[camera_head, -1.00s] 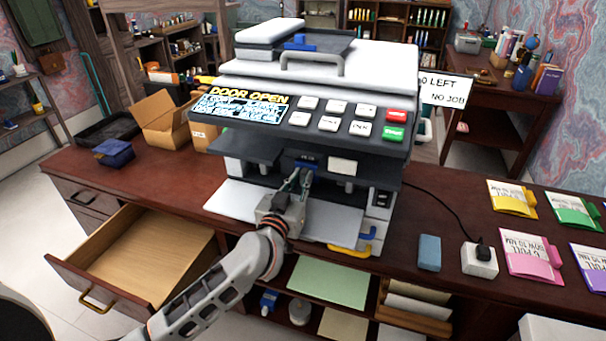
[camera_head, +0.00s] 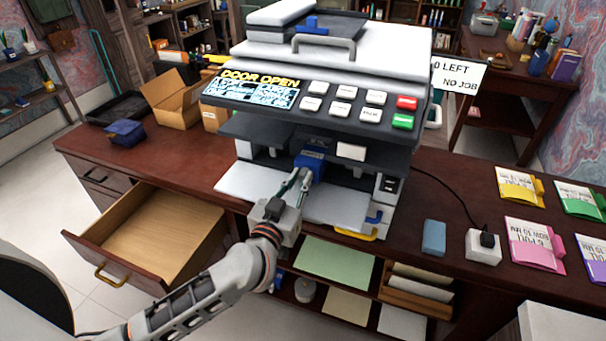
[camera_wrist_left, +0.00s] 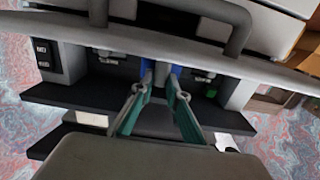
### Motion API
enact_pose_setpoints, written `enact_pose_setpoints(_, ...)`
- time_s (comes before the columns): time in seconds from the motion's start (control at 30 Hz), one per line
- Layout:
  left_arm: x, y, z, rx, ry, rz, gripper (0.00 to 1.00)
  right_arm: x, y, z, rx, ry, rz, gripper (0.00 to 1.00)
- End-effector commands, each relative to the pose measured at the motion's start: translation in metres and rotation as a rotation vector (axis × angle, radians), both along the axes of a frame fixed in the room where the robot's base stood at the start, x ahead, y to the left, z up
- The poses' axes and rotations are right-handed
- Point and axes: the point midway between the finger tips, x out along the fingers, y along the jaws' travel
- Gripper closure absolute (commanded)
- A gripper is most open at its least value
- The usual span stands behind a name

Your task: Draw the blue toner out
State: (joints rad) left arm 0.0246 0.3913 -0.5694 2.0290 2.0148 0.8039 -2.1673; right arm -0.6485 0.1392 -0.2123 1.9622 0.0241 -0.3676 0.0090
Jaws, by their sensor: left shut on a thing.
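The copier (camera_head: 370,60) stands on the desk with its front door open and "DOOR OPEN" on its display (camera_head: 248,90). The blue toner (camera_head: 310,164) sits partly out of the copier's dark opening, above the lowered white door (camera_head: 240,182). My left gripper (camera_head: 302,182) is shut on the toner's front end. In the left wrist view the gripper's two fingers (camera_wrist_left: 160,98) reach into the opening, and slivers of the blue toner (camera_wrist_left: 174,72) show there. The toner's rear is hidden inside the copier. My right gripper is not in view.
An open, empty drawer (camera_head: 165,232) juts out at the left, beside my left arm. A blue block (camera_head: 433,237), a white socket box (camera_head: 482,247) and several coloured packets (camera_head: 533,243) lie on the desk at right. An open cardboard box (camera_head: 175,97) stands at left.

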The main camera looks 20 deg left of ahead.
Motion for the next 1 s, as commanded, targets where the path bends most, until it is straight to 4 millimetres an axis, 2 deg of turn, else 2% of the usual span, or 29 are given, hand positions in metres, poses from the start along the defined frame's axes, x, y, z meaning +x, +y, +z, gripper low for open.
enact_pose_setpoints(1.0, -0.075, 0.002, -0.003, 0.000, 0.006, -0.001, 1.00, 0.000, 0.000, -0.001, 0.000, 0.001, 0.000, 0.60)
